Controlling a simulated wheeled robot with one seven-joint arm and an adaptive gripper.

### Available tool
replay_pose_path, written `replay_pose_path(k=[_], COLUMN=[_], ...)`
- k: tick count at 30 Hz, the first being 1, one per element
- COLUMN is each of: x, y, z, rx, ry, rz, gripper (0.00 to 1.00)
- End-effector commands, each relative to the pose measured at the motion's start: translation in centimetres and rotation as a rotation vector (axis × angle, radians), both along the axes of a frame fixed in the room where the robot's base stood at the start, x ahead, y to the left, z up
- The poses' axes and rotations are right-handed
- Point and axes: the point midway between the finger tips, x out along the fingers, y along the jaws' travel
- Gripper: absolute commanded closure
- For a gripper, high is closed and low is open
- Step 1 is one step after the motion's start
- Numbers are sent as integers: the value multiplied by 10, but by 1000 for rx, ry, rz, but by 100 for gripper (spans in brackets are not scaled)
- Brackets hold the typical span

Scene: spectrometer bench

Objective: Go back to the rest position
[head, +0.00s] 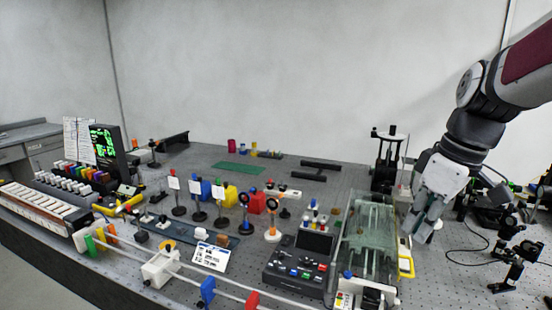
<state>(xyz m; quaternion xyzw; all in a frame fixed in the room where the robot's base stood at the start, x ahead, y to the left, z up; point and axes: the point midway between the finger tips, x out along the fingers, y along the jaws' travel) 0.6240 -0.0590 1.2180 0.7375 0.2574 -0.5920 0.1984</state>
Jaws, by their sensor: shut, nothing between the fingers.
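My gripper (424,230) hangs from my arm on the right side of the head view, fingers pointing down. It is shut and empty. It is just right of the clear green-tinted box (371,236) on the bench; I cannot tell how high it is above the surface. No marker of a rest position shows.
The optical bench (250,180) is crowded. A black control box (300,262) stands left of the clear box. A black post stand (386,160) is behind. Optic mounts (520,252) and a cable are on the right. Several lens posts (220,208) fill the middle.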

Motion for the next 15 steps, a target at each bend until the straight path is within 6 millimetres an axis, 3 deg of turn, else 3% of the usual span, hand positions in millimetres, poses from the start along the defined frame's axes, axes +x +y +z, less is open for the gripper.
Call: replay_pose_path(k=[6, 15], x=[-68, -144], y=[36, 55], z=[12, 1], rx=[-60, -2], ry=[-62, -183], rz=[-247, -551], gripper=[100, 100])
